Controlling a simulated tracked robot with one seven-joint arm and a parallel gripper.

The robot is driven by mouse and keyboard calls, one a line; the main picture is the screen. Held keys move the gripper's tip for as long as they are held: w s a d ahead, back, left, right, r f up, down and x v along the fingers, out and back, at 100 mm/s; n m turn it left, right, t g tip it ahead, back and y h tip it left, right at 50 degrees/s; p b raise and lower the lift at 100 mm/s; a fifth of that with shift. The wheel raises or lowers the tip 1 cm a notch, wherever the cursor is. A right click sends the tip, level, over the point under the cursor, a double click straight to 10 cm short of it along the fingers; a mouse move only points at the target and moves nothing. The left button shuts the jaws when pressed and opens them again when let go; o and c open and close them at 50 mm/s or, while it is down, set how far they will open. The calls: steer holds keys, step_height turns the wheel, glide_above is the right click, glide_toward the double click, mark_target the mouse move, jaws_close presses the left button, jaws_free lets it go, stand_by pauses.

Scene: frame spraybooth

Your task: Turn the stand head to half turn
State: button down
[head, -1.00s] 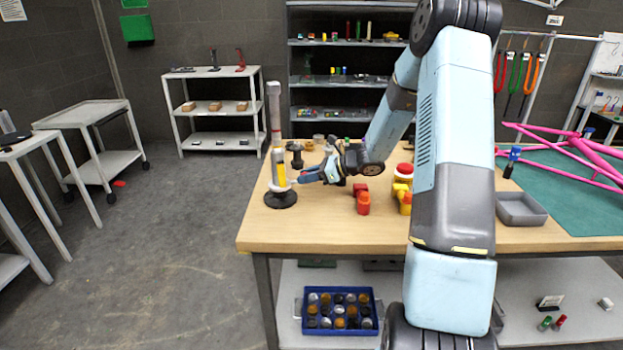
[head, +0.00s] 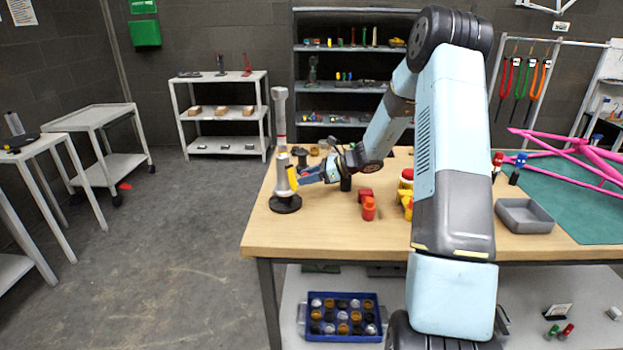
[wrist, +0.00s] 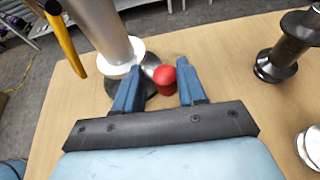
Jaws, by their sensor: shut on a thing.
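The stand (head: 282,120) is a tall grey column on a round black base (head: 286,204) at the table's left end. A yellow part (head: 292,177) shows on its lower right side; in the wrist view a yellow bar (wrist: 65,40) hangs left of the grey column (wrist: 100,30). My gripper (head: 302,175) reaches the stand from the right. In the wrist view its blue fingers (wrist: 161,72) are on either side of a red-ended knob (wrist: 165,77) beside the white collar (wrist: 122,60), and are shut on it. The fingers hide part of the base.
Black spools (wrist: 285,45) stand right of my gripper in the wrist view. Red pieces (head: 368,208), a grey tray (head: 524,216) and a pink frame (head: 575,155) are farther right on the table (head: 330,236).

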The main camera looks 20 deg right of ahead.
steer(key=shift+a, duration=0.45)
steer(key=c, duration=1.1)
jaws_free()
steer(key=shift+o, duration=0.8)
steer(key=shift+w, duration=0.15)
steer(key=shift+o, duration=0.3)
steer(key=shift+d, duration=0.15)
steer(key=shift+r, duration=0.5)
steer(key=s+r, duration=1.1)
steer(key=s, duration=0.3)
steer(key=shift+r, duration=0.4)
steer(key=shift+d, duration=0.1)
